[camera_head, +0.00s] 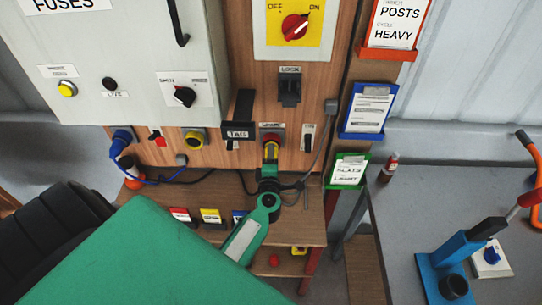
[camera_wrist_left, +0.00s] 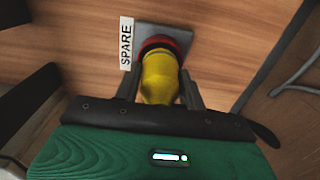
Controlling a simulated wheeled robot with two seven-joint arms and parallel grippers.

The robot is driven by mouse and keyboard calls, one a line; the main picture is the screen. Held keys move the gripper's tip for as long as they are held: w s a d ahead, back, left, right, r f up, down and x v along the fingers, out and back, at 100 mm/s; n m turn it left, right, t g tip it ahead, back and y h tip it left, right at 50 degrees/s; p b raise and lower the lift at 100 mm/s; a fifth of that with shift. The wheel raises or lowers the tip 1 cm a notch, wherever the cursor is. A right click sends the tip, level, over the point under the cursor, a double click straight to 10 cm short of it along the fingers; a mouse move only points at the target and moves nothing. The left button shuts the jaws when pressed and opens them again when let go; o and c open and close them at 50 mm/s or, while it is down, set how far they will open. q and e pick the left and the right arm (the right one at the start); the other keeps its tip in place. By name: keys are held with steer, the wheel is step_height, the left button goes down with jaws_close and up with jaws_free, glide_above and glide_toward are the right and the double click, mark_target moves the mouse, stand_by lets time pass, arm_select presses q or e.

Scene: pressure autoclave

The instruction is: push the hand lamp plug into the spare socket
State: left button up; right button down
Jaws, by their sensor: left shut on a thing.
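The yellow hand lamp plug (camera_wrist_left: 159,76) is between the two dark fingers of my left gripper (camera_wrist_left: 160,92), which is shut on it. It also shows in the head view (camera_head: 271,152) above the green wrist. The plug's far end meets the red ring of the spare socket (camera_wrist_left: 158,42), on a grey plate beside a label reading SPARE. The socket shows in the head view (camera_head: 271,138) on the wooden panel. The plug covers the socket's opening, so I cannot tell how deep it sits. My right gripper is not in view.
A yellow round fitting (camera_head: 194,140) and a blue plug (camera_head: 122,137) with a cable sit left on the panel. A grey cable (camera_head: 318,150) hangs just right of the socket. A shelf (camera_head: 205,198) lies below. A grey bench (camera_head: 425,205) with a blue tool stands right.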

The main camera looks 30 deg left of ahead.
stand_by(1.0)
arm_select(q)
steer(key=shift+w+a, duration=0.35)
steer(key=shift+w, duration=0.15)
steer(key=o, duration=1.4)
steer(key=shift+p+v, duration=0.6)
steer(key=shift+v, duration=6.35)
steer(key=shift+a, duration=0.1)
